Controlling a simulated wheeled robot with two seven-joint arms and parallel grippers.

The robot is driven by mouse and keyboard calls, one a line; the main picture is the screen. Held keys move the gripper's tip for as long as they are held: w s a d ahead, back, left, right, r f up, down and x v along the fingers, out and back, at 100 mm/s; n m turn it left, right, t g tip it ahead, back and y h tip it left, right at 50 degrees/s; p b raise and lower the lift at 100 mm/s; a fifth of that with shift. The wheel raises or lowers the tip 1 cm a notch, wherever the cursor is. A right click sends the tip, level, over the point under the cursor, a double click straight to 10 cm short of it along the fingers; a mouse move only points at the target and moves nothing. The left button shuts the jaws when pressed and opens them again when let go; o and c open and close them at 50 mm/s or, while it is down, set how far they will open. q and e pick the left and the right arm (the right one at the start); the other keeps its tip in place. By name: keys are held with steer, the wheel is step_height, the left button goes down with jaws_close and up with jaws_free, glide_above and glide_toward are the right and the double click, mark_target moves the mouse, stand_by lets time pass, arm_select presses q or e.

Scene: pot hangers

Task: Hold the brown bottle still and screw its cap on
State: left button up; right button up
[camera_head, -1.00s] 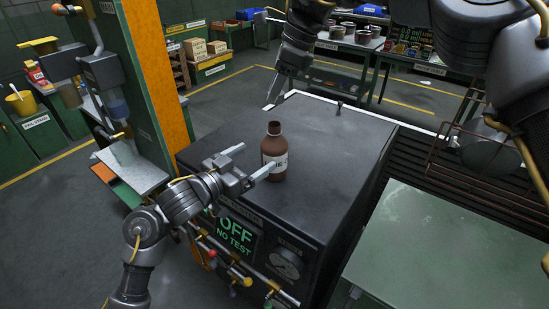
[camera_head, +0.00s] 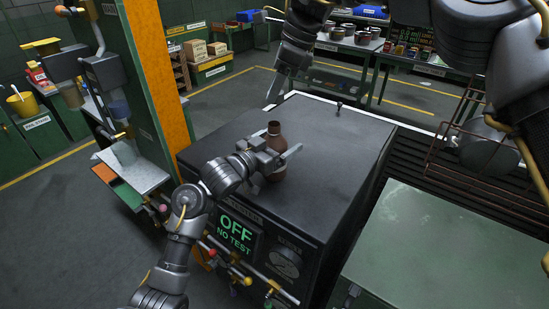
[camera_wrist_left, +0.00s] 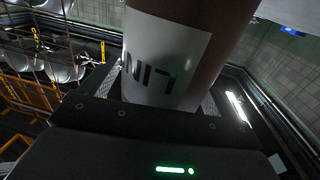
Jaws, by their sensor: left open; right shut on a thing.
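The brown bottle (camera_head: 274,131) stands upright on the black machine top, its neck bare. Its white label shows close up in the left wrist view (camera_wrist_left: 165,60). My left gripper (camera_head: 281,160) is open with its fingers on either side of the bottle's body. In the wrist view the bottle stands between the fingers, close to the palm; whether they touch it I cannot tell. My right gripper (camera_head: 272,97) points down above and behind the bottle, apart from it. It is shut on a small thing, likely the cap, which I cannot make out.
The black machine top (camera_head: 335,150) is mostly clear, with a small black knob (camera_head: 339,107) at its back. An orange post (camera_head: 158,70) rises at left.

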arm_select(q)
steer(key=c, duration=1.5)
arm_select(e)
glide_above(270, 124)
steer(key=d, duration=0.1)
steer(key=shift+f, duration=2.4)
steer(key=shift+f, duration=0.85)
steer(key=shift+f, duration=0.6)
